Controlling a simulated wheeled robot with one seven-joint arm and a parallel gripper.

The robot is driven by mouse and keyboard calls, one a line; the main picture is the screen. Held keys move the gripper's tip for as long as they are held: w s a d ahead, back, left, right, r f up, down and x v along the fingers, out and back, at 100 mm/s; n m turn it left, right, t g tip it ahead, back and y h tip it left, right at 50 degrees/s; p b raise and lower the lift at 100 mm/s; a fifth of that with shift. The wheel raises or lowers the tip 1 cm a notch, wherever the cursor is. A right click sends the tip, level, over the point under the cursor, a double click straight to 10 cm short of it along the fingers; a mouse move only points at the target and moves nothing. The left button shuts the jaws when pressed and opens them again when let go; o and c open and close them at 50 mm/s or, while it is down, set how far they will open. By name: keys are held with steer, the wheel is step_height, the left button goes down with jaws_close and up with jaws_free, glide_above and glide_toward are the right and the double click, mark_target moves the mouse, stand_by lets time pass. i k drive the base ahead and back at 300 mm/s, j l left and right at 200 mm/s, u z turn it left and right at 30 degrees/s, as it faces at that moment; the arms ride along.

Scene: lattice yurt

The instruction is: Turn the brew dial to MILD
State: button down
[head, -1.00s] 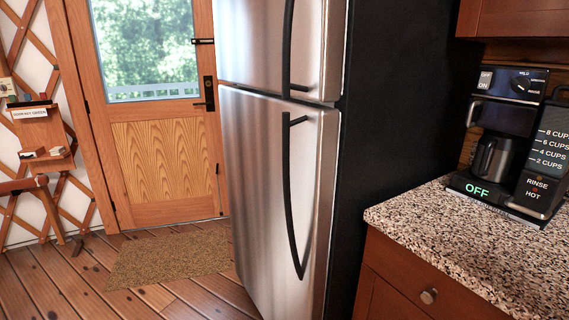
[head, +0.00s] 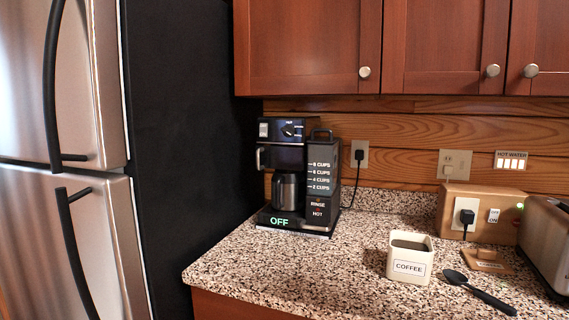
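The black coffee maker (head: 297,180) stands upright on the speckled counter, against the wooden back wall. Its brew dial (head: 288,130) is a small dark knob at the top of the front panel, with tiny white lettering around it. The pointer direction and the label wording are too small to read now. A green OFF display (head: 279,222) glows on the base. A steel carafe (head: 286,190) sits in the machine. My gripper is not in view.
The counter (head: 235,262) is clear in front of the coffee maker. A COFFEE canister (head: 409,268), a black spoon (head: 482,293), a wooden outlet box (head: 455,205) and a toaster (head: 545,250) stand to the right. The fridge (head: 60,170) is at left; cabinets (head: 310,45) hang above.

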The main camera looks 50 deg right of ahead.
mark_target(289, 130)
steer(key=z, duration=0.25)
steer(key=i+j+z, duration=0.15)
steer(key=j+z, duration=0.55)
steer(key=j, duration=0.15)
steer(key=i, duration=0.05)
